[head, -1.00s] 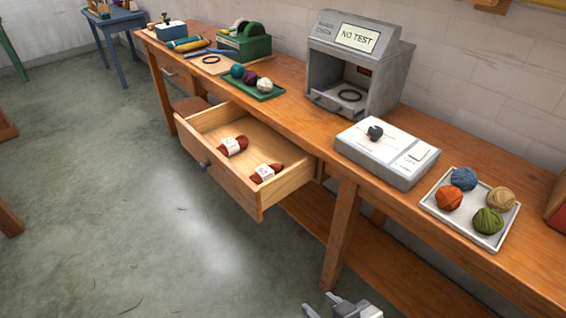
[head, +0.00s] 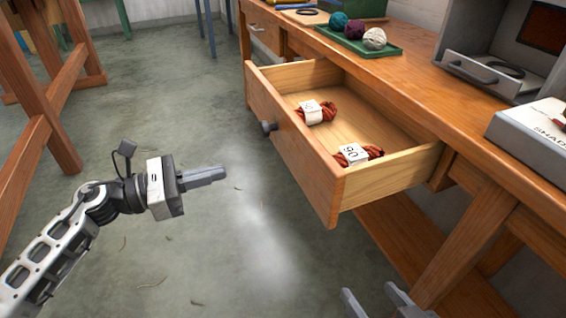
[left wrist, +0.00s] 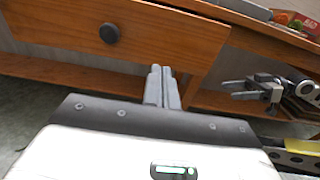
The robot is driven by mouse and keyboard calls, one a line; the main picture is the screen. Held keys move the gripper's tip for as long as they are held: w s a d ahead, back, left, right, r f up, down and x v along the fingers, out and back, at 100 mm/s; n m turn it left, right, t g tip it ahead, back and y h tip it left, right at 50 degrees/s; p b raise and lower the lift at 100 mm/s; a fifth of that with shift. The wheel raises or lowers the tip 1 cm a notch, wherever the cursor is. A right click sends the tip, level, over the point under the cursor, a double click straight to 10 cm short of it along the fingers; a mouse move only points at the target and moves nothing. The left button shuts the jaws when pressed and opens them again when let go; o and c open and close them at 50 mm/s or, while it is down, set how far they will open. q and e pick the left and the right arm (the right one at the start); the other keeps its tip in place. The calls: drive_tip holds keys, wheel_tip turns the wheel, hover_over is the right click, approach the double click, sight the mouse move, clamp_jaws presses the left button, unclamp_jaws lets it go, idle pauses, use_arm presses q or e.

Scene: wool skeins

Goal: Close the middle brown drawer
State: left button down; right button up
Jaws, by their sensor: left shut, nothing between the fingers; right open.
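The middle brown drawer (head: 298,158) stands pulled out from the bench in the head view, with two red labelled skeins (head: 318,112) (head: 357,154) inside. Its dark round knob (head: 268,127) is on the front panel. The left wrist view also shows the drawer front (left wrist: 160,35) and the knob (left wrist: 110,33). My left gripper (head: 224,173) is shut and empty, in front of the drawer and apart from it, left of the knob. Its closed fingers show in the left wrist view (left wrist: 160,75). My right gripper (head: 372,300) is open at the bottom edge, below and right of the drawer; it also shows in the left wrist view (left wrist: 247,90).
The wooden bench top (head: 425,92) holds a green tray (head: 360,45) of wool balls, a grey booth (head: 490,60) and a white device (head: 535,130). A wooden frame (head: 55,110) stands at the left.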

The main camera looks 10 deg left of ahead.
sight(295, 153)
use_arm(q)
drive_tip(key=x, duration=1.3)
drive_tip(key=shift+d+r, duration=0.1)
drive_tip(key=shift+d, duration=0.15)
drive_tip(key=shift+w, duration=0.15)
